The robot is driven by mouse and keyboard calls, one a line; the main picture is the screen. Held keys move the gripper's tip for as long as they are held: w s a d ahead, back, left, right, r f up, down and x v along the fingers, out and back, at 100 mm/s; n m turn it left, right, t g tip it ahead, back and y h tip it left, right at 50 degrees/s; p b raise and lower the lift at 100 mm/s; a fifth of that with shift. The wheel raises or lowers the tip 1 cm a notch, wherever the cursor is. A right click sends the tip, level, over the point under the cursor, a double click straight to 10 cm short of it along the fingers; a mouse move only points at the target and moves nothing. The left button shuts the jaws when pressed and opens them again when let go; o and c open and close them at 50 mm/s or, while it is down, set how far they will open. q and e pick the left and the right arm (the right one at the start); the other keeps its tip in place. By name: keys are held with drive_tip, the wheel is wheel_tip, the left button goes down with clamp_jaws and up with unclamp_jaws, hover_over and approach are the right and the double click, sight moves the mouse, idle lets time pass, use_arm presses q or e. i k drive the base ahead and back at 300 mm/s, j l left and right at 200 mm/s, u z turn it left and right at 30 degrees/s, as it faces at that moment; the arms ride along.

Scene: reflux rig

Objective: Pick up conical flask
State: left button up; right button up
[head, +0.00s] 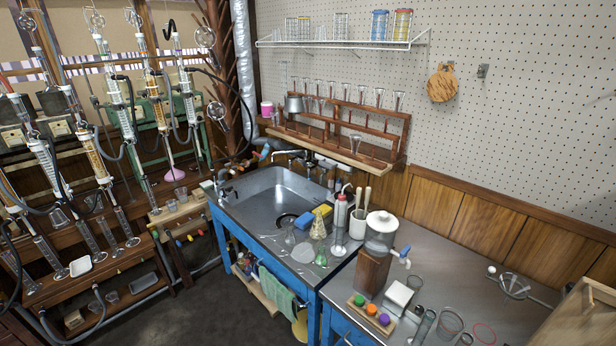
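A small clear glass vessel that looks like a conical flask (290,238) stands upright on the metal ledge at the right end of the sink. A second small flask-shaped vessel with green in it (321,259) stands on the same ledge, a little nearer. Which of the two is the task's flask I cannot tell. Neither of my grippers is in view, and nothing touches the glassware.
Yellow and blue sponges (303,219), a bottle (341,212) and a brush holder (358,222) crowd the ledge behind the flasks. A wooden stand with a white-lidded jar (381,232) rises to the right. The sink basin (270,200) lies left. Glass beakers (449,324) stand front right.

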sight(321, 261)
drive_tip(key=i+j+z, duration=0.3)
drive_tip(key=j, duration=0.2)
drive_tip(key=i+j+z, duration=0.15)
drive_tip(key=j+z, duration=0.15)
drive_tip(key=j, duration=0.3)
drive_tip(key=i+j+z, duration=0.25)
drive_tip(key=j, duration=0.35)
drive_tip(key=j+z, duration=0.3)
drive_tip(key=j, duration=0.3)
drive_tip(key=j+z, duration=0.3)
drive_tip(key=j, duration=0.35)
